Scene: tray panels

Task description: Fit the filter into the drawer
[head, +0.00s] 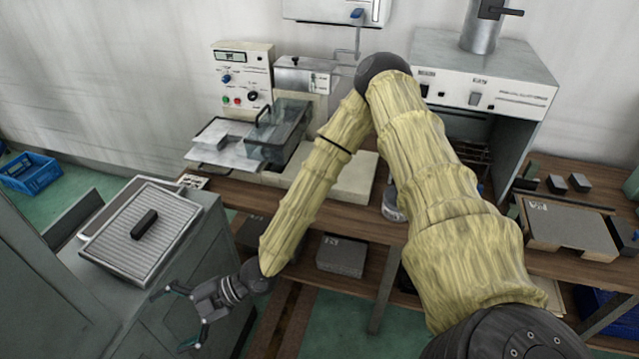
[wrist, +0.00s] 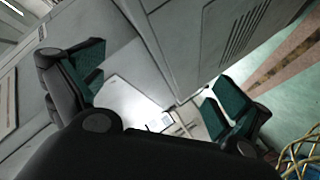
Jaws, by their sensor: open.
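A flat ribbed grey panel with a black bar handle, which looks like the filter (head: 124,251), lies on top of the grey cabinet at the left. My gripper (head: 172,318) is open and empty, low beside the cabinet's right side, apart from the panel. In the wrist view its two green-padded fingers (wrist: 155,85) are spread, with a bright pale surface (wrist: 128,100) of the cabinet between them. I cannot tell whether that surface belongs to the drawer. No drawer shows clearly in either view. The panel cannot be made out in the wrist view.
The grey cabinet (head: 52,275) fills the lower left; its side has a louvred vent (wrist: 245,30). A wooden bench (head: 345,222) with machines stands behind my arm, with grey blocks (head: 341,256) on its lower shelf. A blue crate (head: 30,173) sits on the green floor at far left.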

